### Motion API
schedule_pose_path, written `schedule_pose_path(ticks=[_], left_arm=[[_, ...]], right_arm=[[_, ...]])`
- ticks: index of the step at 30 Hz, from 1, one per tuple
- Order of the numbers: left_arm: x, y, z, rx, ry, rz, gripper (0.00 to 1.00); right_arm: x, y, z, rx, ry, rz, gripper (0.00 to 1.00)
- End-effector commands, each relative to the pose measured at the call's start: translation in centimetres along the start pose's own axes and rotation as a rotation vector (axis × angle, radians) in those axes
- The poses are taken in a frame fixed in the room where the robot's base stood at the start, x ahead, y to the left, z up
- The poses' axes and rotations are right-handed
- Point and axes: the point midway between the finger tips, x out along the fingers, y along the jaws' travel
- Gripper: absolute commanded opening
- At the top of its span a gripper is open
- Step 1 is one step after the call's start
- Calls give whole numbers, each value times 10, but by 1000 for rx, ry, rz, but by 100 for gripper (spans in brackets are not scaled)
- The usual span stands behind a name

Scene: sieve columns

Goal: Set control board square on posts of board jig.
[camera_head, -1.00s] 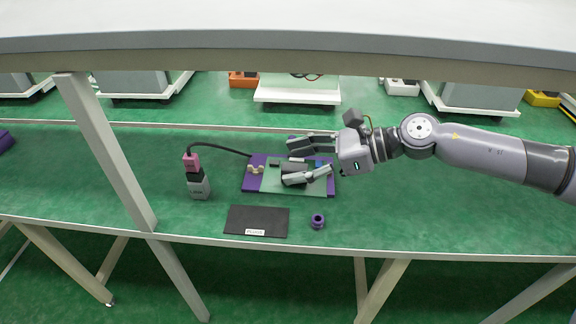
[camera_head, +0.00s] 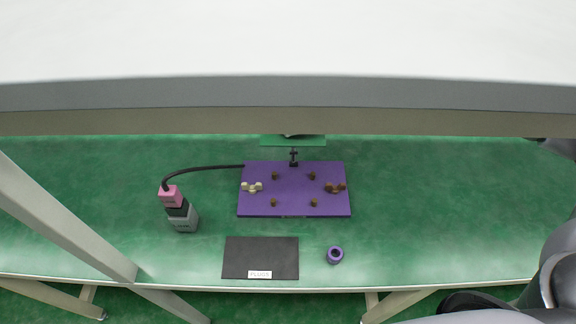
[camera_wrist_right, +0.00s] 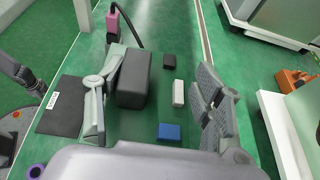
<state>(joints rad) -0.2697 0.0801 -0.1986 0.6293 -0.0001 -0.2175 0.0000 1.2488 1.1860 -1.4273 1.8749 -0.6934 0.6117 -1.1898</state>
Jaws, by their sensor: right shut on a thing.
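The board jig (camera_head: 293,210) is a purple plate on the green bench, with several short brown posts (camera_head: 312,175) standing bare on its top. A cream wing-shaped part (camera_head: 251,188) is at its left and a brown one (camera_head: 335,188) at its right. The green control board (camera_head: 275,141) shows behind the jig's far edge, partly hidden by the shelf above. In the wrist view, my right gripper (camera_wrist_right: 158,98) is shut on the board, with its black block (camera_wrist_right: 133,78), white part (camera_wrist_right: 178,93) and blue part (camera_wrist_right: 169,132) between the fingers.
A grey shelf (camera_head: 290,95) overhangs the back of the bench. A pink-topped device (camera_head: 180,208) with a black cable stands left of the jig. A black mat (camera_head: 260,255) and a purple ring (camera_head: 335,255) lie in front. The bench to the right is clear.

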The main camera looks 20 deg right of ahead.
Motion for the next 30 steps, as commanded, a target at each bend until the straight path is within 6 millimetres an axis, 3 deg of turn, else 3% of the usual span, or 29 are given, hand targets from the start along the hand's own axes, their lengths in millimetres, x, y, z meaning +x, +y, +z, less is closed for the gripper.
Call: schedule_pose_path(ticks=[11, 16, 23, 30], left_arm=[[0, 9, 54, 0, -75, 10, 40], [3, 8, 47, 1, -65, 9, 40], [6, 4, 18, 1, -21, 5, 40], [8, 5, 24, 2, -30, 6, 40]], right_arm=[[36, 2, -88, 9, 3, 2, 33], [51, 2, -124, 7, 2, 1, 33], [60, 1, -144, 3, 0, 1, 33], [73, 2, -176, 5, 1, 1, 33]])
